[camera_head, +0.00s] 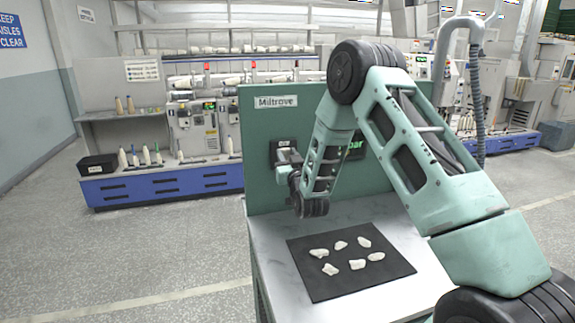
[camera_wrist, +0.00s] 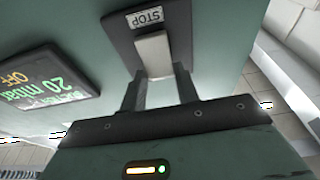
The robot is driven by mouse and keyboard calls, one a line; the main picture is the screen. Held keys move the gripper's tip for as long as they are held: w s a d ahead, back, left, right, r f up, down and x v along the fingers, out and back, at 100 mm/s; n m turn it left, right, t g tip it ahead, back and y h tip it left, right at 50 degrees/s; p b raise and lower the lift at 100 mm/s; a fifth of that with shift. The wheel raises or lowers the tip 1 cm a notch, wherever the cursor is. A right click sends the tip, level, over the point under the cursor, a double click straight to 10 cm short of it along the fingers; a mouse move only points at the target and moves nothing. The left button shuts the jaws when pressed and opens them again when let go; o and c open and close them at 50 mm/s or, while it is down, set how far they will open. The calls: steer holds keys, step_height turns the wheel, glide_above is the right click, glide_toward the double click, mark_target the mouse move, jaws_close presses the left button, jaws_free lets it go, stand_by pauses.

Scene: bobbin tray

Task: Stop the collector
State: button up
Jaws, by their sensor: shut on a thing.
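The collector is a green panel (camera_head: 262,122) labelled Miltrove, standing behind a metal table. In the wrist view a light grey switch lever (camera_wrist: 153,55) sticks out of a dark plate (camera_wrist: 118,38) with a STOP label (camera_wrist: 146,17) beside it. My gripper (camera_wrist: 160,85) is shut on the lever, one finger on each side. In the head view my gripper (camera_head: 284,160) is at the panel, and my arm hides part of it. A display (camera_wrist: 48,82) beside the switch reads 20 mbar and OFF in the wrist view.
The metal table (camera_head: 272,240) holds a black mat (camera_head: 312,283) with several pale fluff pieces (camera_head: 341,245) on it, below my arm. A bench with bobbins and blue drawers (camera_head: 160,186) stands behind at the left. The floor at the left is clear.

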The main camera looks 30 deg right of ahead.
stand_by(0.3)
steer(key=o, duration=1)
steer(key=shift+s, duration=0.1)
steer(key=shift+b+v, duration=2.8)
steer(key=shift+v, duration=5.8)
